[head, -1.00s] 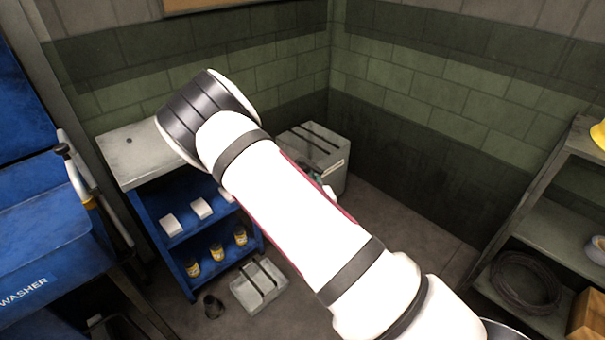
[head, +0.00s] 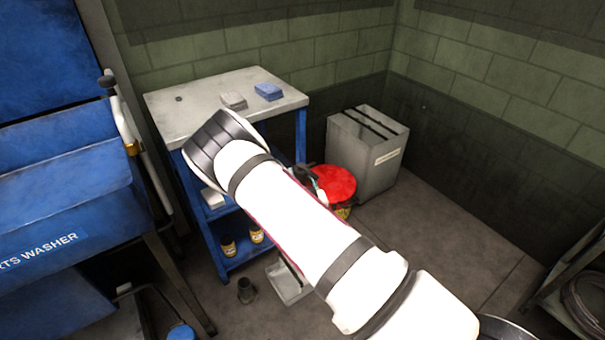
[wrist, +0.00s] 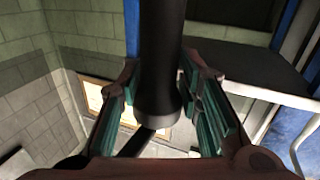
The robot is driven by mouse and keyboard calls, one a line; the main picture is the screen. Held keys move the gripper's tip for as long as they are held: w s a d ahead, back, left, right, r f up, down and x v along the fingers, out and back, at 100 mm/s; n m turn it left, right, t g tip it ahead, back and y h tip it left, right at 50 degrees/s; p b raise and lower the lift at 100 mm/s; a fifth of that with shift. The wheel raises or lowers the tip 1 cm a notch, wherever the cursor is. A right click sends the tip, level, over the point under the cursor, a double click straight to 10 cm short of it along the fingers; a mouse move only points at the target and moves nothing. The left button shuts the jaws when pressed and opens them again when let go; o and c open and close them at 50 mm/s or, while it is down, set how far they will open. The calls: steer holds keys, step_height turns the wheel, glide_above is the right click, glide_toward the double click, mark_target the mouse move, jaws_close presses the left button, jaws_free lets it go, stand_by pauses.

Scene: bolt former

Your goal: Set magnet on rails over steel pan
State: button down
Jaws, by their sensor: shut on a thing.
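My gripper (wrist: 158,85) has teal-padded fingers on both sides of a black, rod-like thing (wrist: 160,60) with a flared end in the wrist view. It is shut on this thing, which seems to be the magnet. In the head view my white arm hides most of the gripper. A grey, shallow pan-like thing (head: 283,285) on the floor beside the blue cart is partly behind my arm; I cannot tell if it is the steel pan. A grey box (head: 362,165) by the wall has two dark bars across its top, like rails, and a pale label.
A blue cart (head: 185,115) with a grey top carries a grey and a blue block. A red round lid (head: 337,183) shows beside my arm. A blue parts washer (head: 70,205) stands left, a shelf (head: 575,285) right. Floor (head: 450,235) between box and shelf is clear.

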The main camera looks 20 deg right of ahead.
steer(key=w+f+h+b, duration=0.1)
steer(key=w+f+b, duration=0.2)
steer(key=f+b, duration=0.9)
steer(key=w+f+m+h+b, duration=0.1)
steer(key=w+f+b, duration=0.3)
steer(key=f+b, duration=0.9)
steer(key=shift+f, duration=11.25)
steer(key=shift+w, duration=0.1)
steer(key=c, duration=1.1)
jaws_free()
steer(key=shift+o, duration=0.2)
steer(key=shift+f, duration=0.1)
steer(key=s+a, duration=0.1)
steer(key=s, duration=1.1)
steer(key=shift+a, duration=0.35)
